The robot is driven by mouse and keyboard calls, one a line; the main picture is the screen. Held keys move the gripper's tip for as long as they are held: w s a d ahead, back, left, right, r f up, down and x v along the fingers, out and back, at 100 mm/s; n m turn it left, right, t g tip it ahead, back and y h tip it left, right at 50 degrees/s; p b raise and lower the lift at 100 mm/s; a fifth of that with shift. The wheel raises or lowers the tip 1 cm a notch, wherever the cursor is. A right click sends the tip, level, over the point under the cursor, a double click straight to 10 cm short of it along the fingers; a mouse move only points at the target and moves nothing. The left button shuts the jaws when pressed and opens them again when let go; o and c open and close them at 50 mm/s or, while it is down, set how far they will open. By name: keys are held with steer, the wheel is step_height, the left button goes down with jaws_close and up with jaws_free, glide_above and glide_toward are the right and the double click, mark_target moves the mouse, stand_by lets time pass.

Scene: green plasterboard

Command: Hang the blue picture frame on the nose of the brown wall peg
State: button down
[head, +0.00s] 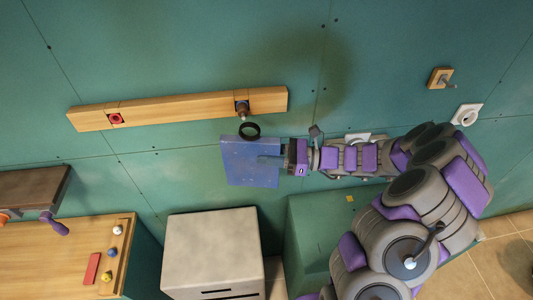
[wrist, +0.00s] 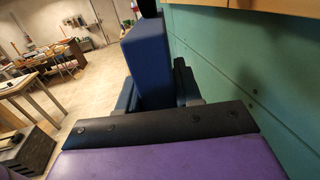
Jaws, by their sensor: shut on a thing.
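The blue picture frame (head: 248,165) is a flat blue panel with a black ring (head: 249,130) at its top edge. My gripper (head: 284,157) is shut on the frame's right side in the head view. In the wrist view the blue frame (wrist: 148,65) stands between the two dark fingers. A brownish peg (head: 242,109) with a dark square base sticks out of the wooden rail on the wall. The ring appears just below and slightly right of the peg's nose, with a small gap in the picture. The depth between ring and nose is unclear.
The wooden rail (head: 175,109) also carries a red fitting (head: 115,118) at its left. A separate wooden plate with a metal peg (head: 440,78) is at the upper right. A pale box (head: 212,250) and a green box (head: 325,225) stand below. A wooden bench (head: 60,250) is at the lower left.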

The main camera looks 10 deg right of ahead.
mark_target(258, 151)
steer(key=shift+w+a, duration=0.25)
steer(key=shift+a, duration=0.4)
steer(key=shift+w+a+p, duration=0.25)
steer(key=shift+a+p, duration=0.15)
steer(key=shift+a, duration=0.1)
steer(key=shift+w+a, duration=0.2)
steer(key=shift+w, duration=0.1)
steer(key=shift+w+d+p, duration=0.2)
steer(key=shift+w+p, duration=0.35)
steer(key=shift+w, duration=0.65)
steer(key=shift+w+d+p, duration=0.2)
steer(key=shift+w+p, duration=0.3)
steer(key=shift+w, duration=0.65)
steer(key=shift+a, duration=0.1)
steer(key=shift+f, duration=0.2)
